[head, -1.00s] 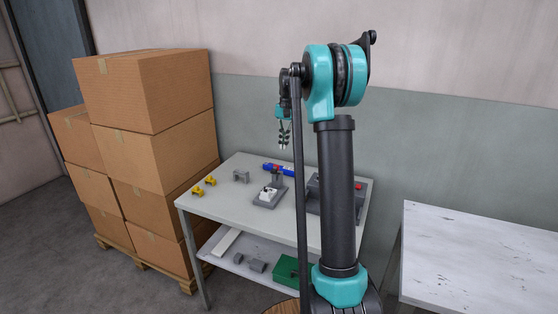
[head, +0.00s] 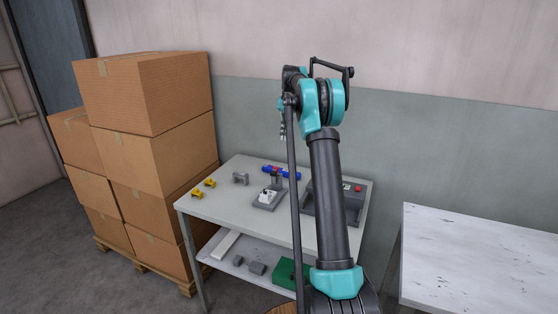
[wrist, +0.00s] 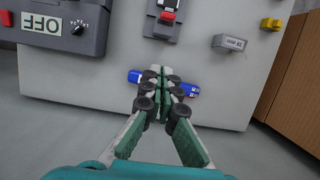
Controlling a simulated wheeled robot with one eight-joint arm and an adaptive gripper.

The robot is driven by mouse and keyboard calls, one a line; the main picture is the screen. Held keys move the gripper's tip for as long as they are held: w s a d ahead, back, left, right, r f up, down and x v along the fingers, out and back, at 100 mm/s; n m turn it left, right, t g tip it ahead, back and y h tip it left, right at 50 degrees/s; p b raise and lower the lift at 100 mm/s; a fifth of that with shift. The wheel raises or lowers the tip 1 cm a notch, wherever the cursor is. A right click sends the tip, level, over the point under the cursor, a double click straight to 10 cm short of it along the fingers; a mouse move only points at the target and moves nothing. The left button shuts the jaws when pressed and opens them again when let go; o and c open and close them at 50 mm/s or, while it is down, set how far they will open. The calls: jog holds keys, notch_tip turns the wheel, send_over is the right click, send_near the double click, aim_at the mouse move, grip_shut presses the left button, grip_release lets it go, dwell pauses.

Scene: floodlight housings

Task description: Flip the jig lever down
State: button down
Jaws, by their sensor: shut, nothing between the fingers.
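The jig (head: 266,203) stands on the grey table, a grey base holding a white part, with a dark upright piece at its back. In the wrist view the jig (wrist: 160,31) is at the top edge, partly cut off, and its red-tipped lever (wrist: 168,15) seems to stand up. My gripper (wrist: 163,88) is shut and empty, apart from the jig. In the wrist view its fingers cover the middle of a blue and red object (wrist: 190,91). In the head view my gripper (head: 283,128) hangs above the table, partly hidden by my arm.
A grey control box (wrist: 88,30) with an OFF display and red button stands beside the jig. Stacked cartons (head: 155,150) stand left; a white table (head: 480,255) stands right.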

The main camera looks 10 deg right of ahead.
aim_at(274, 176)
jog(key=s+a+f, duration=0.4)
jog(key=s+f, duration=0.1)
jog(key=f, duration=0.4)
jog(key=shift+s+f, duration=0.2)
jog(key=shift+s, duration=0.1)
jog(key=shift+a, duration=0.1)
jog(key=shift+s+r+t+h, duration=0.15)
jog(key=shift+t+h, duration=0.15)
jog(key=shift+t, duration=0.2)
jog(key=shift+s+a+t+h, duration=0.3)
jog(key=shift+t+h, duration=0.3)
jog(key=shift+t, duration=0.2)
